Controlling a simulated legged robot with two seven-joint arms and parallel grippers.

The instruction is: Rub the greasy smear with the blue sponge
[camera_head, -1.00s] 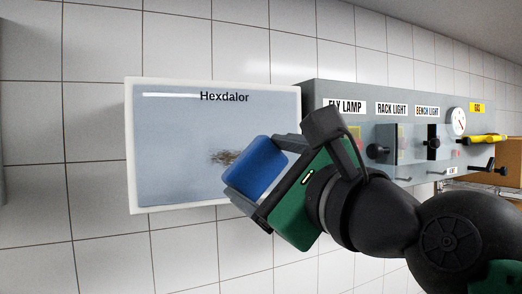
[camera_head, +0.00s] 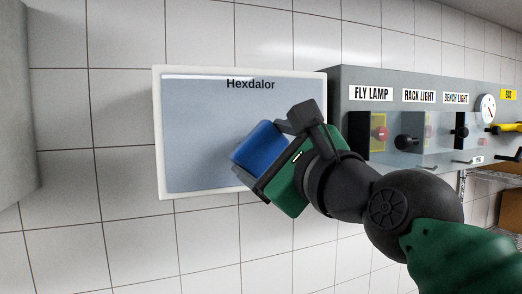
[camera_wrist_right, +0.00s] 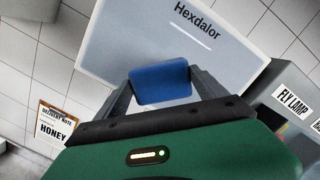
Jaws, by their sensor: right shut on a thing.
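The blue sponge (camera_head: 260,148) is held between the fingers of my right gripper (camera_head: 268,155), in front of the Hexdalor panel (camera_head: 200,125), a white-framed grey-blue board on the tiled wall. The sponge also shows in the right wrist view (camera_wrist_right: 161,82), between both fingers of the right gripper (camera_wrist_right: 163,88). I cannot tell whether the sponge touches the panel. No greasy smear shows on the visible part of the panel; the area behind the sponge and gripper is hidden. My left gripper is not in view.
A grey control box (camera_head: 350,90) with labelled switches, a gauge (camera_head: 487,107) and a yellow handle (camera_head: 505,128) stands right of the panel, close to my right arm. A clipboard labelled HONEY (camera_wrist_right: 55,122) shows in the right wrist view.

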